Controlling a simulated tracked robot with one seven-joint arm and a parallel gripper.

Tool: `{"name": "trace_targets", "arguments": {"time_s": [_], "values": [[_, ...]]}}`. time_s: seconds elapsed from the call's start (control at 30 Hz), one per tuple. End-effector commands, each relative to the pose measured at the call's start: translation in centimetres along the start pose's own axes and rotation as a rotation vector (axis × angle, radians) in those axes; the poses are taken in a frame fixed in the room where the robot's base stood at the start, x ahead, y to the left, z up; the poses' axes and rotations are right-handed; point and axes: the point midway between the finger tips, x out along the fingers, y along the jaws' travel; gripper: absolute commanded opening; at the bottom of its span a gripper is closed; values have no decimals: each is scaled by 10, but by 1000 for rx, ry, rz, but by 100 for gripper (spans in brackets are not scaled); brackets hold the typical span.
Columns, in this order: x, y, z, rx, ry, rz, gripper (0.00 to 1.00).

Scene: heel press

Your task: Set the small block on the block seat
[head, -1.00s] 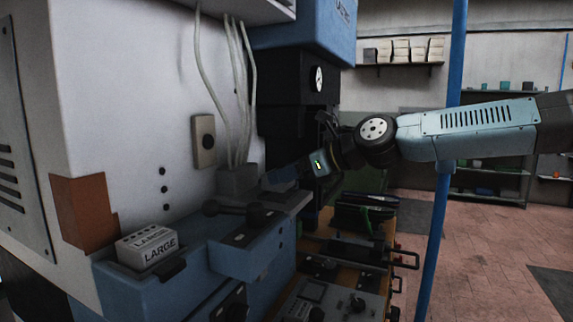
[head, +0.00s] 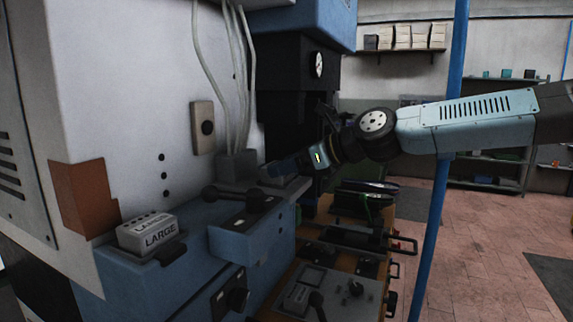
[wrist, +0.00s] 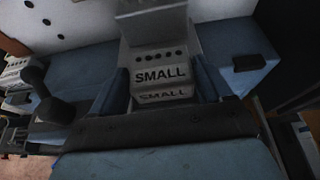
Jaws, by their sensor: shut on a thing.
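The small block (wrist: 161,77), a pale block marked SMALL with a row of dark holes, is between the two blue fingers of my gripper (wrist: 162,88) in the wrist view. My gripper is shut on it. In the head view my gripper (head: 284,168) is beside the blue machine, near the grey box at the foot of the cables. The small block cannot be made out there. I cannot tell which surface is the block seat, or whether the block touches anything below it.
A block marked LARGE (head: 152,234) sits on the blue machine at the left. A black-knobbed lever (head: 228,192) stands near my gripper; it also shows in the wrist view (wrist: 50,98). White cables (head: 238,90) hang behind. A blue pole (head: 437,210) stands at the right.

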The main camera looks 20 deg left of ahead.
Motion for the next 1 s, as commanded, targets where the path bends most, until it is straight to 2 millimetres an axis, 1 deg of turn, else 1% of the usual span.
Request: {"name": "trace_targets", "arguments": {"time_s": [0.17, 0.2, 0.4, 0.63, 0.77, 1.0], "values": [[1, 0, -1, 1, -1, 0, 10], [1, 0, -1, 1, -1, 0, 81], [1, 0, -1, 1, 0, 1, 100], [1, 0, -2, 1, 1, 1, 100], [-3, 0, -2, 1, 0, 0, 100], [-24, -1, -2, 2, 0, -2, 100]]}}
